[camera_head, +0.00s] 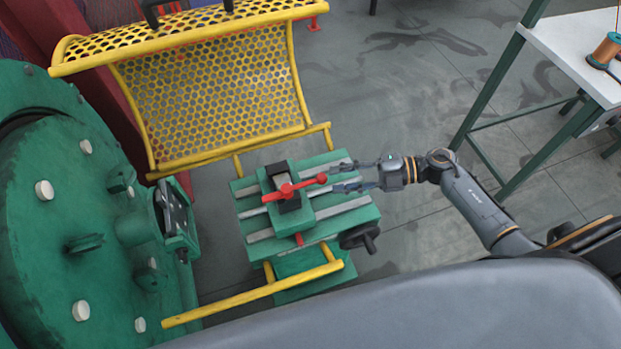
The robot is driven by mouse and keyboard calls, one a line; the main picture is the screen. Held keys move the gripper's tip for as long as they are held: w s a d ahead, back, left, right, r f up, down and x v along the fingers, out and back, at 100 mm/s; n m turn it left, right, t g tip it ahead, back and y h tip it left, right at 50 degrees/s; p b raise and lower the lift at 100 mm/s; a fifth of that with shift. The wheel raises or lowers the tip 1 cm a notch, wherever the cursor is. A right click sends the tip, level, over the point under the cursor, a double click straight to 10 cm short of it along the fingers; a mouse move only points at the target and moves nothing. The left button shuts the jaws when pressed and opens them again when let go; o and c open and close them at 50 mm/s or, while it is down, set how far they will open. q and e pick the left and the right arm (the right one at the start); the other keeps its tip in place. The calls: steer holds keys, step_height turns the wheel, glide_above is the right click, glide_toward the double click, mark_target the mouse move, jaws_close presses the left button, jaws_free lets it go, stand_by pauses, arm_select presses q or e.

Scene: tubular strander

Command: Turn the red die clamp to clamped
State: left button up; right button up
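The red die clamp (293,187) is a red lever with a round knob at its right end. It sits on top of a dark die block on the green slotted carriage (345,218). The lever points to the right and slightly up in the picture. My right gripper (333,179) reaches in from the right, its two thin fingers spread apart. The fingers point left, with the knob close to their tips; I cannot tell whether they touch it. My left gripper does not show.
A yellow mesh guard (215,95) stands behind the carriage, and a yellow rail (250,297) runs in front. A large green rotor (70,215) fills the left. A black handwheel (360,237) sticks out at the carriage's right front. A white table (575,50) carries a copper spool (606,50).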

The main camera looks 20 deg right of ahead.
mark_target(317, 182)
steer(key=x, duration=0.6)
steer(key=shift+w+a+p, duration=0.1)
steer(key=shift+a+p, duration=0.1)
steer(key=shift+p, duration=0.15)
steer(key=shift+w+a+f, duration=0.2)
steer(key=shift+a, duration=0.35)
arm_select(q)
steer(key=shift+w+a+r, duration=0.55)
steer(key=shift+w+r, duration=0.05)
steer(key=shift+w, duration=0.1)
arm_select(e)
jaws_close()
